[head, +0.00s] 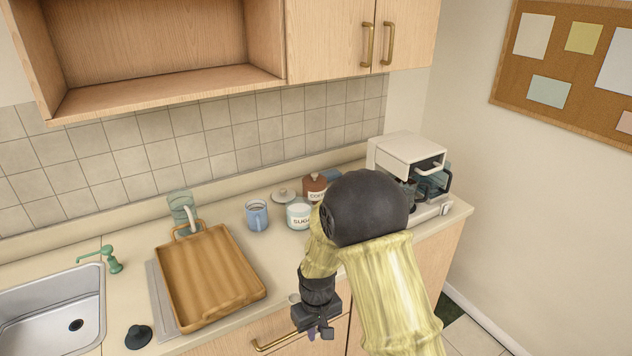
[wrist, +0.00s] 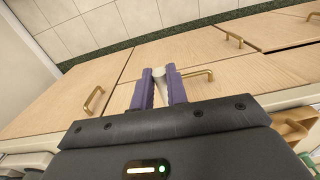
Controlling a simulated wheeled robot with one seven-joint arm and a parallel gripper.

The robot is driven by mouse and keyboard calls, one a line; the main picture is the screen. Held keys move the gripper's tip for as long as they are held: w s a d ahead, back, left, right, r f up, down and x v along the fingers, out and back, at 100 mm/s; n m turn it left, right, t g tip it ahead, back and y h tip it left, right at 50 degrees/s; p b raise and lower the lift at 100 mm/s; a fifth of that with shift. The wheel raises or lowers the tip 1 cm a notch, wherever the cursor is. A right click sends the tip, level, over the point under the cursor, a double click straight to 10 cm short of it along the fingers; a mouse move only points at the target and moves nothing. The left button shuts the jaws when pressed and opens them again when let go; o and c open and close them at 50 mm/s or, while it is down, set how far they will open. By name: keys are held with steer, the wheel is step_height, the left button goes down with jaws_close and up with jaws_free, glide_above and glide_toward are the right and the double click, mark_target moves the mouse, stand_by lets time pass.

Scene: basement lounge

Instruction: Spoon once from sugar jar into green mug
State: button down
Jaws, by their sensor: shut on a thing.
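The sugar jar (head: 299,214) is white, labelled, and stands open on the counter, just left of my arm. A lid (head: 284,196) lies behind it. My gripper (head: 319,332) is low in front of the counter's front edge, away from the jar. In the wrist view my gripper (wrist: 160,76) has its purple fingers shut on a pale, slim thing (wrist: 160,94), likely the spoon; its far end is hard to make out. I cannot make out a green mug; my arm hides part of the counter.
A brown jar (head: 315,187) stands behind the sugar jar. A coffee maker (head: 407,155) is at the right. A wooden tray (head: 251,297), a greenish glass vessel (head: 181,202) and the sink (head: 45,307) are at the left. Drawer handles (wrist: 93,99) stick out below the counter.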

steer(key=w+d+f+m, duration=0.1)
steer(key=d+f+m, duration=0.2)
steer(key=d+f, duration=0.2)
steer(key=w+d+f+m, duration=0.1)
steer(key=d+f+m, duration=0.1)
steer(key=d+f, duration=0.4)
steer(key=d, duration=0.5)
steer(key=shift+w+d+f+m, duration=0.15)
steer(key=shift+w+f+m, duration=0.05)
steer(key=shift+m, duration=0.2)
